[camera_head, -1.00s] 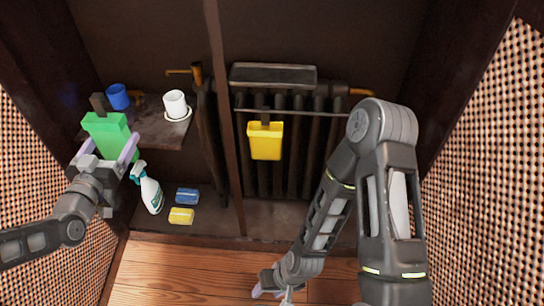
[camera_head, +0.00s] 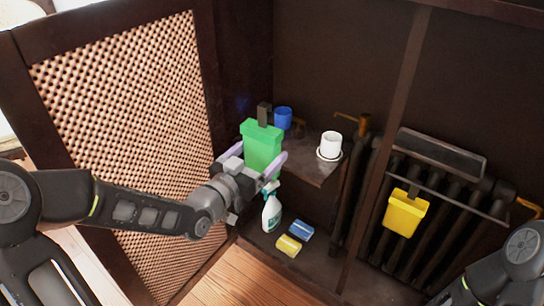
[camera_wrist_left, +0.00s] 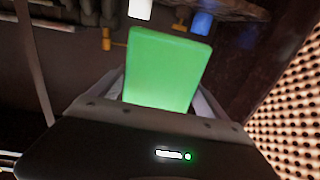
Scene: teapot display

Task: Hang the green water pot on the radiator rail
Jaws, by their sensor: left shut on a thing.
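The green water pot (camera_head: 262,147), a flat box with a dark hook on top, is held upright in my left gripper (camera_head: 255,172) beside the shelf at the left. It also fills the middle of the left wrist view (camera_wrist_left: 168,68), between the fingers. The radiator rail (camera_head: 450,192) runs across the front of the dark radiator (camera_head: 385,225) at the right. A yellow water pot (camera_head: 405,213) hangs on it. My right gripper is out of view; only part of that arm shows at the lower right of the head view.
A white cup on a saucer (camera_head: 331,143) and a blue cup (camera_head: 283,117) stand on the shelf (camera_head: 315,172). Below are a spray bottle (camera_head: 271,212), a blue sponge (camera_head: 301,230) and a yellow sponge (camera_head: 288,246). A dark post (camera_head: 392,110) separates shelf and radiator. Lattice panel (camera_head: 130,120) at left.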

